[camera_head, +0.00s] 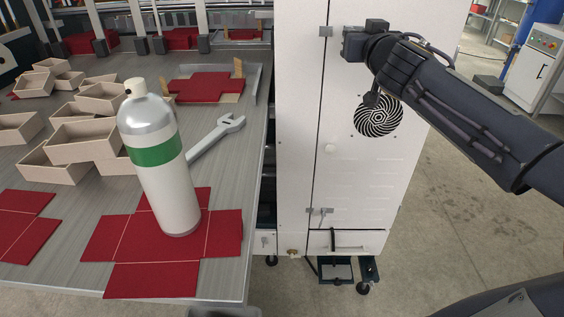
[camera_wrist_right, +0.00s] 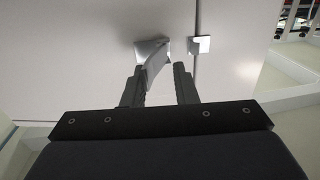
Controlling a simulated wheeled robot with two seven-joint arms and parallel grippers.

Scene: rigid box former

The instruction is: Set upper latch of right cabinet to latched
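The right cabinet (camera_head: 345,120) is a tall white box with a vertical door seam. In the right wrist view its upper latch (camera_wrist_right: 152,55) is a grey plate with a lever slanting away from the grey keeper (camera_wrist_right: 200,45) at the seam. The lever does not lie across the keeper. In the head view the keeper (camera_head: 326,31) shows beside my gripper, which hides the latch. My right gripper (camera_wrist_right: 160,88) is open at the latch, also seen in the head view (camera_head: 348,42). The lever's end lies by one finger; contact is unclear. My left gripper is out of view.
A lower latch (camera_head: 319,211) sits on the same seam. A round striped vent (camera_head: 379,116) is on the cabinet front. At left a table (camera_head: 225,255) holds a white-green bottle (camera_head: 160,160), a wrench (camera_head: 215,137), wooden trays and red box blanks.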

